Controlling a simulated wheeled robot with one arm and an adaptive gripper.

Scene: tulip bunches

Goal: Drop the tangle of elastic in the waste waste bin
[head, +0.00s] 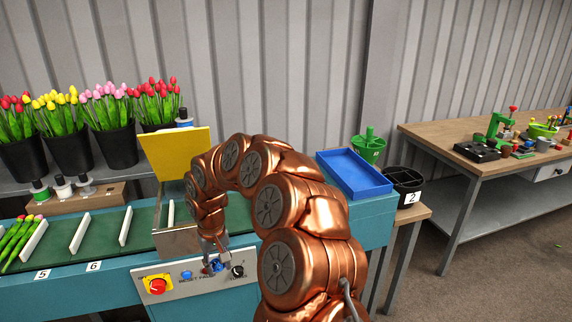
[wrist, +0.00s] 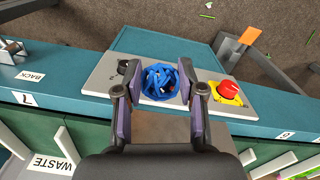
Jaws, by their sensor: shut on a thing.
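The tangle of elastic (wrist: 158,82) is a bunched blue clump between my gripper's fingers in the wrist view. My gripper (head: 213,258) is shut on it, over the control panel at the front of the green-topped bench. A little of the blue tangle (head: 217,266) shows at the fingertips in the head view. A white label reading WASTE (wrist: 52,164) lies at the lower left of the wrist view. I cannot make out the waste bin itself for sure; my arm hides part of the bench in the head view.
A red stop button (head: 157,286) is on the control panel (head: 205,277). A yellow flap (head: 176,152) stands behind my arm. A blue tray (head: 353,173) and a black container marked 2 (head: 404,182) are at the right. Tulip buckets (head: 115,147) stand at the back left.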

